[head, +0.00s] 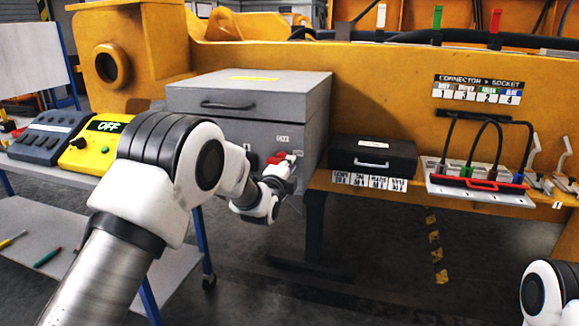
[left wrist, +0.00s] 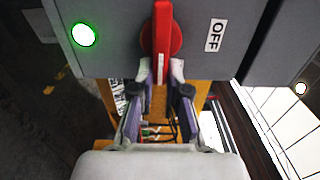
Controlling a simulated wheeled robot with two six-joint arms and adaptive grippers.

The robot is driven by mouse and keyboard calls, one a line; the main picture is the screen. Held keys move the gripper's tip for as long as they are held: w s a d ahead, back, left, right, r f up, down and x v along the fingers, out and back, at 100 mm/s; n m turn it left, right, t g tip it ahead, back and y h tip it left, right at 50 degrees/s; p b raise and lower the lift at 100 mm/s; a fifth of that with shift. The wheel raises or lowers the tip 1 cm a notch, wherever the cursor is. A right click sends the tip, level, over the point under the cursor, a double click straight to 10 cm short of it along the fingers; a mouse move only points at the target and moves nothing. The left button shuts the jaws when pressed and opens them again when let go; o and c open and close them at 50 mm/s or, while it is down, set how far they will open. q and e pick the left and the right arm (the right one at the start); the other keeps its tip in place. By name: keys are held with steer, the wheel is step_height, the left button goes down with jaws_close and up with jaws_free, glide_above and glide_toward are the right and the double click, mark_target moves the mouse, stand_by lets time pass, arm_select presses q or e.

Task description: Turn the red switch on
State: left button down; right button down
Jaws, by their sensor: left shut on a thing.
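The red switch (head: 277,158) is a rotary handle on the side of the grey cabinet (head: 310,125). In the left wrist view, the red switch (left wrist: 161,28) has a white line on its lower end, and an OFF label (left wrist: 215,35) sits to its right. A lit green lamp (left wrist: 84,35) is to its left. My left gripper (head: 284,166) is at the switch. In the left wrist view, the left gripper (left wrist: 161,70) is shut on the handle's lower end, one finger on each side. My right gripper is out of view.
A yellow box (head: 90,152) with an OFF display stands on the bench at left. A black case (head: 372,155) and a connector panel (head: 476,182) with cables sit on the orange ledge right of the cabinet. Dark floor lies open below.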

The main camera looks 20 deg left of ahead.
arm_select(q)
steer(key=c, duration=1.2)
jaws_free()
steer(key=shift+a+f, duration=0.1)
steer(key=shift+f, duration=0.15)
steer(key=shift+o, duration=0.2)
steer(key=shift+a+r, duration=0.1)
steer(key=s, duration=1.2)
steer(key=shift+a, duration=0.2)
